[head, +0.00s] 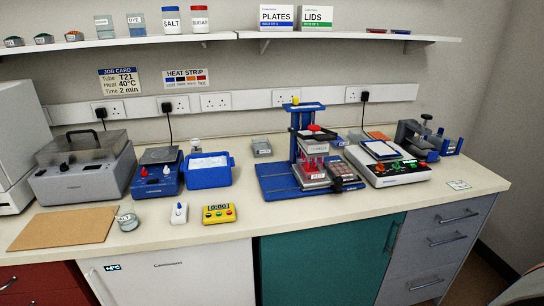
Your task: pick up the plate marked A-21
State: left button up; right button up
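No label reading A-21 can be made out in the head view. A small plate or block (316,184) with a pale front label, too small to read, sits under the red tips of the blue pipette stand (270,182). A darker tray with pinkish wells (343,171) lies just to its right on the same stand. I cannot tell if either is the plate marked A-21. Neither of my grippers is in view.
The bench holds a lidded grey machine (84,180), a blue heater (157,182), a blue tub (210,180), a yellow timer (219,214) and a white instrument (392,178). Boxes marked PLATES (276,18) and LIDS (316,18) stand on the shelf. The front right bench is mostly clear.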

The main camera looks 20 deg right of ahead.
aim_at(338, 168)
jog(key=z, duration=1.2)
